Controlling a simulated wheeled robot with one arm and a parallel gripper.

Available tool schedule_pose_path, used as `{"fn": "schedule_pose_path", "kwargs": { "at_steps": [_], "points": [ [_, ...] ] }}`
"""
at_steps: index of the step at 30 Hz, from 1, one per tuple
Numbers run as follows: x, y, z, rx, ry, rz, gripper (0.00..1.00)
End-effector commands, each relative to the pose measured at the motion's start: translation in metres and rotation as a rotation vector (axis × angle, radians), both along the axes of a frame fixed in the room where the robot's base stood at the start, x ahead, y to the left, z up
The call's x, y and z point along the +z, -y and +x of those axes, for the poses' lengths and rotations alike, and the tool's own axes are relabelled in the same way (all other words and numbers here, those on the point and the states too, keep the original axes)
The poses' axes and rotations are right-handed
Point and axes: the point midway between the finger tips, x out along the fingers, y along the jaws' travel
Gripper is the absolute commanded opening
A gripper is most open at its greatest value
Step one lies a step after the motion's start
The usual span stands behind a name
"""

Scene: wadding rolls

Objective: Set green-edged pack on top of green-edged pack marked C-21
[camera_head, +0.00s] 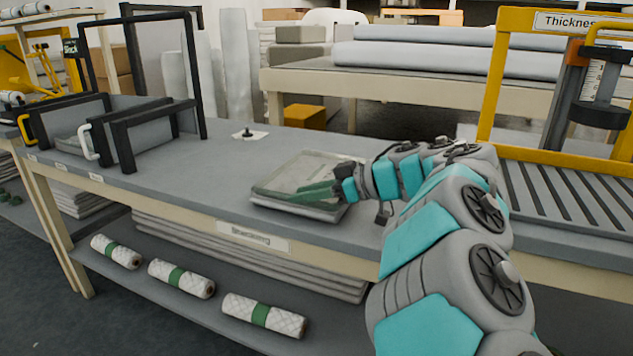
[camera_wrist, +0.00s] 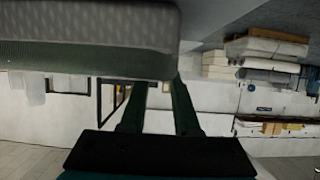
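A flat grey-green pack (camera_head: 298,171) lies on the grey table, with a second layer (camera_head: 290,208) showing under its front edge. I cannot read a C-21 mark or tell for certain that these are two packs. My gripper (camera_head: 300,193) reaches in from the right, its dark green fingers over the top of the pack. The wrist view shows the two fingers (camera_wrist: 158,90) apart, with a clear gap between them. A pale pack with a green edge (camera_wrist: 90,55) fills the upper left there and hides the left fingertip.
A grey bin with black frames (camera_head: 150,128) stands at the left of the table, with something pale inside. A yellow-framed thickness station (camera_head: 495,80) stands at the right. Several green-banded rolls (camera_head: 180,278) lie on the lower shelf. The table behind the pack is mostly clear.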

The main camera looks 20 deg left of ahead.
Motion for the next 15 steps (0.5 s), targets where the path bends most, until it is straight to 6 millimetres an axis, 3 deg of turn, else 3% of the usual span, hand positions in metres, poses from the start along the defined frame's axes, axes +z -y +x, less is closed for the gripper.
{"fn": "schedule_pose_path", "kwargs": {
  "at_steps": [3,10,15],
  "points": [
    [-0.0055,-0.0145,0.0,0.004,0.0,0.001,0.3],
    [-0.0064,-0.0166,0.0016,-0.001,0.001,0.001,0.3],
    [-0.0064,-0.0164,0.0017,-0.001,0.002,0.001,0.13]
  ]
}}
